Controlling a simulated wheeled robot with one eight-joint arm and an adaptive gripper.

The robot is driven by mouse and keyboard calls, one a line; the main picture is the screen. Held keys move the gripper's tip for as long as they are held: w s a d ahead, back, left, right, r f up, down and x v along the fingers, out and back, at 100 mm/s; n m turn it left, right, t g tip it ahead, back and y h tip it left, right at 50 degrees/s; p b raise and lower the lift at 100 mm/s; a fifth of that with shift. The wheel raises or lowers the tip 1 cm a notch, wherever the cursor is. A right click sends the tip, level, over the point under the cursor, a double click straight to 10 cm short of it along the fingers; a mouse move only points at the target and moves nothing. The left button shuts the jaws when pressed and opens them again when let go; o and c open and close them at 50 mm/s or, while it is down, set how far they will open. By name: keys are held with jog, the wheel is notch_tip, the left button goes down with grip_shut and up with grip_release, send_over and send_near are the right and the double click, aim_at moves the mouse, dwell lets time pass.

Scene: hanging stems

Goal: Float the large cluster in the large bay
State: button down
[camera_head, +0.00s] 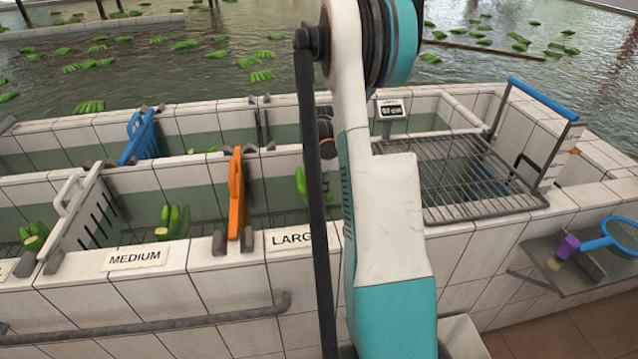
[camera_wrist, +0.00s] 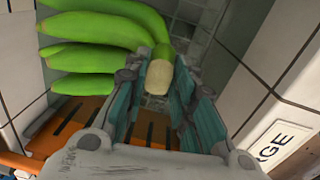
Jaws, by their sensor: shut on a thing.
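The large cluster is a bunch of thick green fingers (camera_wrist: 95,55), with a pale cut crown between my jaws. My gripper (camera_wrist: 172,95) is shut on that crown in the wrist view, and the fingers reach out to the left. In the head view only a small green part of the cluster (camera_head: 301,185) shows beside my arm, which hides the gripper. It hangs over or in the large bay (camera_head: 272,200), right of the orange divider and behind the LARGE sign (camera_head: 288,240). I cannot tell if it touches the water.
The orange divider (camera_head: 236,192) stands left of the cluster. The medium bay beyond it holds a green cluster (camera_head: 172,221), with a white slotted divider (camera_head: 80,212) further left. A wire rack (camera_head: 465,175) lies right of my arm. Tiled walls (camera_wrist: 265,60) flank the bay.

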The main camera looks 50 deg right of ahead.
aim_at(319, 202)
jog(key=shift+f+b, duration=1.55)
jog(key=shift+f, duration=1.65)
jog(key=shift+f+b, duration=1.65)
jog(key=shift+f, duration=0.45)
jog(key=shift+f+b, duration=0.8)
jog(key=shift+f, duration=0.2)
jog(key=c, duration=1.3)
grip_release()
jog(key=r, duration=1.2)
jog(key=shift+s+a, duration=0.3)
jog(key=shift+r+p, duration=5.65)
jog(key=shift+r, duration=3.1)
